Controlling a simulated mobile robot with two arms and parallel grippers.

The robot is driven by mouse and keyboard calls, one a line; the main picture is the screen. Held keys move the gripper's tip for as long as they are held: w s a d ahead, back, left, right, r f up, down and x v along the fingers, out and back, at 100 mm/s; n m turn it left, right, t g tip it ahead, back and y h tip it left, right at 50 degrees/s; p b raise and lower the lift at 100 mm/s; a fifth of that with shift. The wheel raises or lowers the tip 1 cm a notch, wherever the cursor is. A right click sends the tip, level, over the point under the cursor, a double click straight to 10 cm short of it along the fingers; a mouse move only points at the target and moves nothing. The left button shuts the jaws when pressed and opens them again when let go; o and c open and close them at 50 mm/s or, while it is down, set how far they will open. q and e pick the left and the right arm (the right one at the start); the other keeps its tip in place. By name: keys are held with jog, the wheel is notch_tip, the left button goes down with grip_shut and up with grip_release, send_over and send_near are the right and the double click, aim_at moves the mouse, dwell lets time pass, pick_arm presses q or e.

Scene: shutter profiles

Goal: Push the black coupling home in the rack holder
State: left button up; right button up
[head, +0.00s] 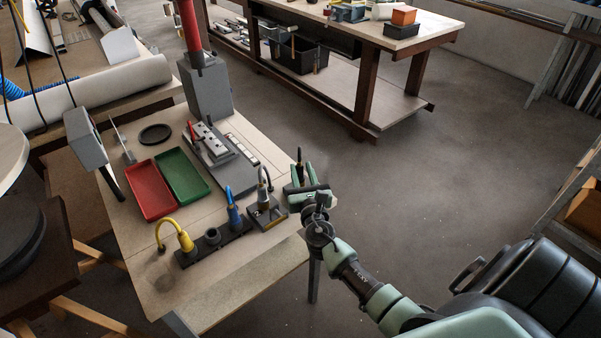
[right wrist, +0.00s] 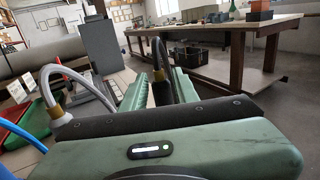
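The black coupling (right wrist: 161,92), with a brass-coloured collar and a short black hose rising from it, stands between the green fingers of my right gripper (right wrist: 160,92). The fingers look closed on it; its lower end is hidden. In the head view my right gripper (head: 303,190) is at the table's right edge, with the black coupling (head: 299,168) upright in it. The black rack holder (head: 205,248) lies to its left, apart from it. The rack holds a yellow coupling (head: 186,242), a dark round socket (head: 212,236) and a blue coupling (head: 234,217). My left gripper is not in view.
A small block with a grey-hosed coupling (head: 265,208) stands between the rack and my right gripper; that grey hose is close by in the right wrist view (right wrist: 60,90). Red (head: 153,189) and green (head: 182,174) trays lie behind the rack. The table's front strip is clear.

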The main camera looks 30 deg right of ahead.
jog(key=shift+w+d+r, duration=0.2)
jog(key=shift+d+r, duration=0.05)
jog(key=shift+r, duration=0.2)
jog(key=shift+c, duration=0.3)
grip_shut()
jog(key=shift+a, duration=0.1)
